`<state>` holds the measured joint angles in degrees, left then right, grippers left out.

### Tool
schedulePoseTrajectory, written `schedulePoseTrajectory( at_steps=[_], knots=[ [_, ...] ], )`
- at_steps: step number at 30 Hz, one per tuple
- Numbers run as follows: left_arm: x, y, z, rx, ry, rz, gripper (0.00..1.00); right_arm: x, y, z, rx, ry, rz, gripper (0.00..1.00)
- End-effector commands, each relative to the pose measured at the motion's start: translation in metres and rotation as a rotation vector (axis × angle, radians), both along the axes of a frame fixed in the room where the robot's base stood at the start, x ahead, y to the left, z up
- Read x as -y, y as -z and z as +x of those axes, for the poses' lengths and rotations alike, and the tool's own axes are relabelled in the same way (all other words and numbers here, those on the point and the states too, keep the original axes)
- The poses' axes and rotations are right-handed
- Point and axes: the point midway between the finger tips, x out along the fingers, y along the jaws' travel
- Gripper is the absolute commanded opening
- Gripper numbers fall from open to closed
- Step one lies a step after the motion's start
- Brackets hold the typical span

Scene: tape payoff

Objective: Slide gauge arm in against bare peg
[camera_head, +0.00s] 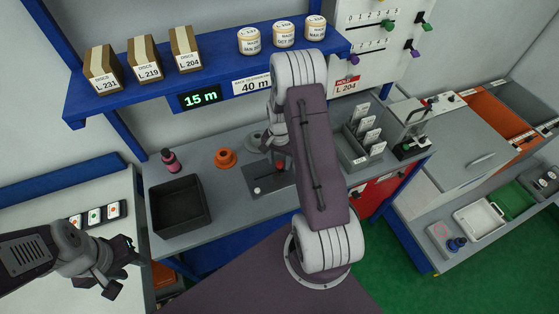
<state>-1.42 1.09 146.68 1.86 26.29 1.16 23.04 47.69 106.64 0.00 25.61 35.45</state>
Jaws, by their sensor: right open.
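A dark grey fixture plate (268,184) lies on the grey bench, with a small pale round spot on its left part and a small red part (281,167) near its back. A grey round piece (253,141) stands just behind it. I cannot make out the gauge arm or the bare peg clearly; my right arm covers part of this area. My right gripper (281,156) hangs low over the back of the fixture, open and mostly hidden by my own arm. My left gripper (124,266) is open and empty at the lower left, away from the fixture.
A black bin (180,232), a pink bottle (170,160) and an orange spool (225,158) stand left on the bench. A card rack (352,160) is to the right. A blue shelf (130,98) with boxes and rolls and a 15 m display (200,98) hangs above.

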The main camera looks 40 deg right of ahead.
Motion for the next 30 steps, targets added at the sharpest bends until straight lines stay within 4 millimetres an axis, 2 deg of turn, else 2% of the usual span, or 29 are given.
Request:
schedulePoseTrajectory(
  at_steps=[2, 9, 12, 16, 23, 26, 28, 30],
  knots=[
    [0.0, 0.003, 0.0, 0.0, 0.0, 0.0, 0.36, 0.001, -0.008, 0.001, 0.005, 0.0, -0.002, 0.48],
    [0.0, 0.013, 0.0, 0.0, 0.0, 0.0, 0.36, 0.001, -0.061, 0.002, 0.008, 0.0, -0.003, 0.48],
    [0.0, 0.015, 0.0, 0.0, 0.0, 0.0, 0.36, 0.001, -0.077, 0.002, 0.006, 0.0, -0.002, 0.48],
    [0.0, 0.016, 0.0, 0.0, 0.0, 0.0, 0.36, 0.001, -0.088, 0.001, 0.003, 0.0, -0.002, 0.48],
    [0.0, 0.015, 0.0, 0.0, 0.0, 0.0, 0.36, 0.001, -0.089, 0.0, 0.001, 0.0, 0.0, 0.48],
    [0.0, 0.015, 0.0, 0.0, 0.0, 0.0, 0.36, 0.001, -0.089, 0.0, 0.001, -0.039, 0.0, 0.2],
    [0.0, 0.015, 0.0, 0.0, 0.0, 0.0, 0.36, 0.0, -0.089, -0.001, -0.006, -0.165, 0.004, 0.01],
    [0.0, 0.015, 0.0, 0.0, 0.0, 0.0, 0.36, -0.005, -0.089, -0.006, -0.02, -0.382, 0.026, 0.0]
  ],
)
